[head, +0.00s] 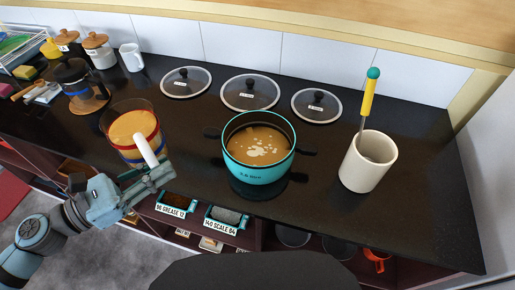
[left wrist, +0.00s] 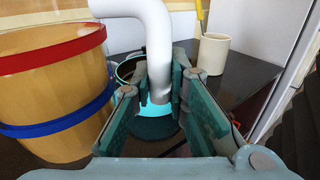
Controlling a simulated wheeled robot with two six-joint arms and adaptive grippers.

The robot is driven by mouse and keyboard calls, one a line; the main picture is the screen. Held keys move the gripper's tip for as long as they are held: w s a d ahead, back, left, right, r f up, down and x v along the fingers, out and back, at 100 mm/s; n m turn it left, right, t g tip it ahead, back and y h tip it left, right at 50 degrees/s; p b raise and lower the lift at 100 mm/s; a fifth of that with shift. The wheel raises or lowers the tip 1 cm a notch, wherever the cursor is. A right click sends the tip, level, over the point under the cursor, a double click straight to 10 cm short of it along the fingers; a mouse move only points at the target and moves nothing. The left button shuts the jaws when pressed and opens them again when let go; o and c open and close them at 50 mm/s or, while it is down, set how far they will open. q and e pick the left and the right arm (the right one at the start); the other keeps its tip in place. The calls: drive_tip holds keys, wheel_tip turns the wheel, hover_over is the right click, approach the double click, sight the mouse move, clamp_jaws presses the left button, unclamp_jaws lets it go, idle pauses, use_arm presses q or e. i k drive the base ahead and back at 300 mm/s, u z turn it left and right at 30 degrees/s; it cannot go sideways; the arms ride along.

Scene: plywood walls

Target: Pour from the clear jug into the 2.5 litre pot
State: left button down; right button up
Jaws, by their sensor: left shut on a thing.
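The clear jug (head: 121,143) holds orange-brown liquid and has a red band, a blue band and a white handle (head: 146,151). It stands close to upright, left of the pot and apart from it. My left gripper (head: 155,178) is shut on the handle; the left wrist view shows the white handle (left wrist: 157,45) between the fingers and the jug (left wrist: 50,95) at left. The teal 2.5 litre pot (head: 262,173) sits on the counter with brown liquid and pale foam patches inside. Its label is too small to read. My right gripper is not in view.
Several glass lids (head: 250,92) lie along the wall behind the pot. A cream crock (head: 366,168) with a yellow-handled utensil stands at right. A dark kettle (head: 78,85), a white mug (head: 131,57) and jars are at back left. Labelled bins (head: 226,218) sit below the counter's front edge.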

sight(259, 146)
drive_tip(key=k, duration=0.25)
drive_tip(key=u, duration=1.6)
drive_tip(key=i, duration=1.2)
drive_tip(key=z, duration=3.35)
